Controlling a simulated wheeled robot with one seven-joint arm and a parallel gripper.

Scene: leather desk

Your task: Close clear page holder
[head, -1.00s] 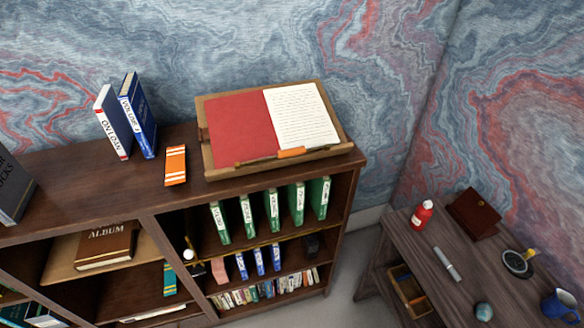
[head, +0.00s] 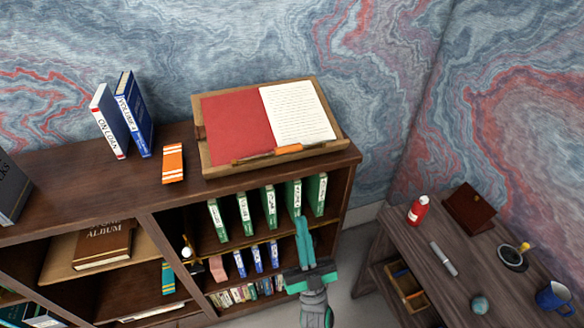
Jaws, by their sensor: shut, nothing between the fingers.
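An open book with a red left side (head: 236,128) and a white lined page (head: 297,114) rests on a tilted wooden stand (head: 222,168) on top of the bookcase. A bar with an orange piece (head: 289,149) runs along the stand's lower edge, in front of the book; it may be the page holder, and I cannot tell whether it is open or closed. My gripper (head: 304,222) is in front of the bookcase, below the stand, pointing up with its teal fingers together and empty. It overlaps the green binders in view and is apart from the stand.
Green binders (head: 269,207) and smaller blue books (head: 257,259) fill the shelves below. A dark desk (head: 420,258) with a red bottle (head: 418,210) is at right.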

